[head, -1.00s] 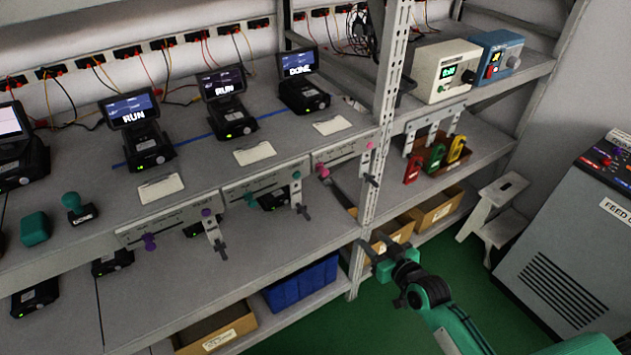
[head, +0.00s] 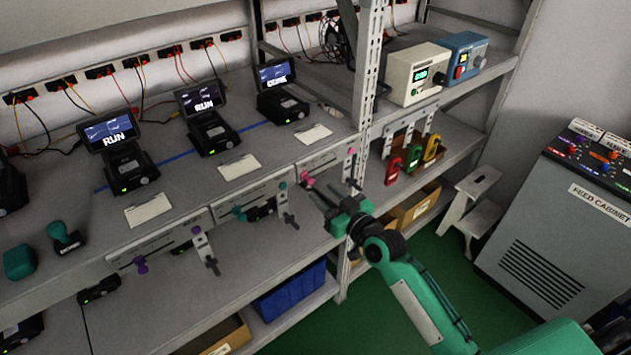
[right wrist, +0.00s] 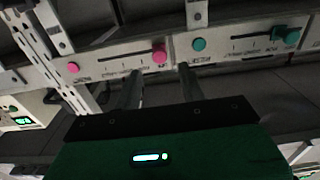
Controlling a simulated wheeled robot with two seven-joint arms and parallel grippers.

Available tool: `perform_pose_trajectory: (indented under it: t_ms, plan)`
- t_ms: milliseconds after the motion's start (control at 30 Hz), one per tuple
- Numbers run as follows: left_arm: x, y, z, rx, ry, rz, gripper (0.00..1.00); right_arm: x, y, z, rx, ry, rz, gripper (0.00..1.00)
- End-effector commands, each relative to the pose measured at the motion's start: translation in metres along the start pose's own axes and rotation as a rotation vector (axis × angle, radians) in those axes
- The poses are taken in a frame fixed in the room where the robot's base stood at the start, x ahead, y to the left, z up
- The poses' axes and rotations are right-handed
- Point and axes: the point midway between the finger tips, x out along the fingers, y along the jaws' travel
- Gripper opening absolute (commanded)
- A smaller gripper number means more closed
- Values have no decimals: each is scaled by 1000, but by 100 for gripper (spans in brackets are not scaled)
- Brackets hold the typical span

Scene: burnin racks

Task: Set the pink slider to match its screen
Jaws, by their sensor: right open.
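The pink slider's knob (head: 307,181) is at the left end of its slotted rail plate (head: 325,163) on the shelf edge. A smaller pink piece (head: 350,151) is at the plate's right end. The screen (head: 273,73) above this plate appears to read DONE. My right gripper (head: 322,199) is open, just in front of and below the knob, and looks empty. In the right wrist view the pink knob (right wrist: 159,54) shows beyond and between the two fingertips (right wrist: 158,84), apparently not touched. The plate's small lettering is unreadable. My left gripper is out of view.
A teal slider knob (head: 239,213) and a purple one (head: 140,264) are on neighbouring plates to the left. Dark levers hang below the plates. A perforated rack post (head: 368,80) stands close to the right. A blue bin (head: 290,297) is below.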

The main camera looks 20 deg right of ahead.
Motion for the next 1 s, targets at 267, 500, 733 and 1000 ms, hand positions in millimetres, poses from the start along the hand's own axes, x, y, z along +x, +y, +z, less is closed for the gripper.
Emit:
perform_pose_trajectory:
  t_ms: [267, 500, 733, 1000]
  plan:
    - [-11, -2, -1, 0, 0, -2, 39, 38, 0, -1, 0, 1, 0, 41]
    - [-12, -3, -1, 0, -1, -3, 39, 46, 0, 0, 0, -1, 0, 41]
    - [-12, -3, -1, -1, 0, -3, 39, 45, 0, 0, 0, 0, 0, 33]
    - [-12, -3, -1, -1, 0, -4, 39, 45, 0, 0, 0, 0, 0, 0]
